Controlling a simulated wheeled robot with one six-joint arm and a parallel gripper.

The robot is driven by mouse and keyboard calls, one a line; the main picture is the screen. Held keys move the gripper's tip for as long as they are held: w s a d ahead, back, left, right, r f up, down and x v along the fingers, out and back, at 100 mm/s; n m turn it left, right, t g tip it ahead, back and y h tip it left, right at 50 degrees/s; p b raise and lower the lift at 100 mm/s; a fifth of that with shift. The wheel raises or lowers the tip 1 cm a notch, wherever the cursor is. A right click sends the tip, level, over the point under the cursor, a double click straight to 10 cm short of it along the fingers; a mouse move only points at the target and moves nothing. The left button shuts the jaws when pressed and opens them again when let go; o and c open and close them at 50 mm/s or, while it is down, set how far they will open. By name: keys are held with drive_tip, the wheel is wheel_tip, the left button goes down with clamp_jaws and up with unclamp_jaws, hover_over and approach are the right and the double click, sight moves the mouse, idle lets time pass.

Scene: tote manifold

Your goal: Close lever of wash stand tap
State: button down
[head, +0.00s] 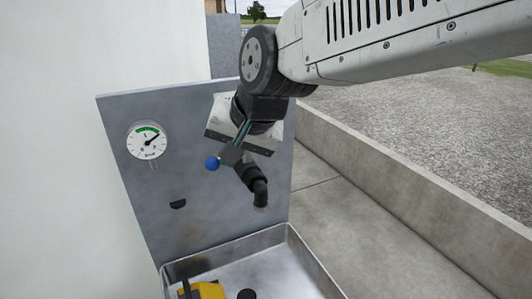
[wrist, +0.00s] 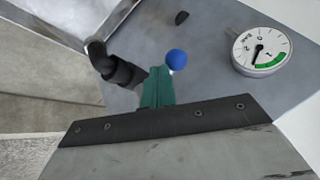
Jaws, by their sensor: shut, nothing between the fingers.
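The tap (head: 256,184) is a black body with a downturned spout on the grey back panel, above the basin. Its lever ends in a blue ball (head: 212,162) that points to the left of the tap body. My gripper (head: 238,141) is shut and empty, with its green fingers in front of the tap, just right of the ball. In the wrist view the fingertips (wrist: 158,74) lie beside the blue ball (wrist: 176,60), with the tap (wrist: 120,70) to their left. The fingers hide most of the lever's arm. I cannot tell whether they touch it.
A round gauge (head: 147,141) with a green band is on the panel, left of the tap. The metal basin (head: 292,262) below holds a yellow and black object (head: 205,290). A low concrete wall (head: 390,200) runs at the right.

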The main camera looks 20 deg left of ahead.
drive_tip(key=shift+a, duration=0.95)
drive_tip(key=shift+w+a, duration=0.1)
drive_tip(key=shift+a, duration=0.85)
drive_tip(key=shift+a+r, duration=0.15)
drive_tip(key=s+d, duration=0.1)
drive_tip(key=s+d+r, duration=0.1)
drive_tip(key=s+d, duration=0.1)
drive_tip(key=shift+s+d+r, duration=0.15)
drive_tip(key=shift+d+r, duration=0.1)
drive_tip(key=shift+r, duration=0.1)
drive_tip(key=s+d+r, duration=0.1)
drive_tip(key=s+r, duration=0.3)
drive_tip(key=r, duration=0.3)
drive_tip(key=shift+s, duration=0.3)
